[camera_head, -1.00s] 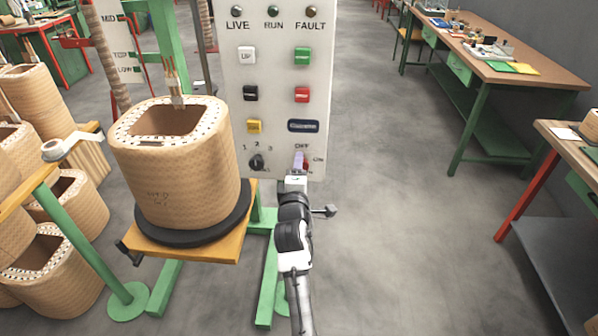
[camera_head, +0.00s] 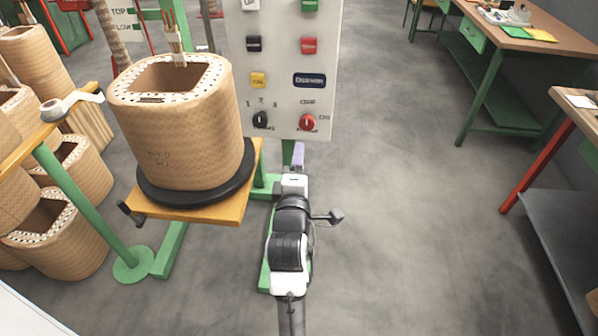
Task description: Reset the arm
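My gripper (camera_head: 298,156) shows at the far end of my arm, just below the lower edge of the white control panel (camera_head: 285,75). Only a small purple-grey tip shows past the white wrist part, so whether the fingers are open or shut is not clear. The tip appears clear of the panel's knobs. The red switch knob (camera_head: 307,122) at the lower right of the panel is uncovered. A black selector knob (camera_head: 260,119) sits to its left.
A wound coil (camera_head: 178,125) stands on a black disc on a wooden stand (camera_head: 195,210) left of my arm. Several more coils are at the far left. A workbench (camera_head: 500,45) stands at the back right, another table (camera_head: 575,110) at the right edge. The floor between is clear.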

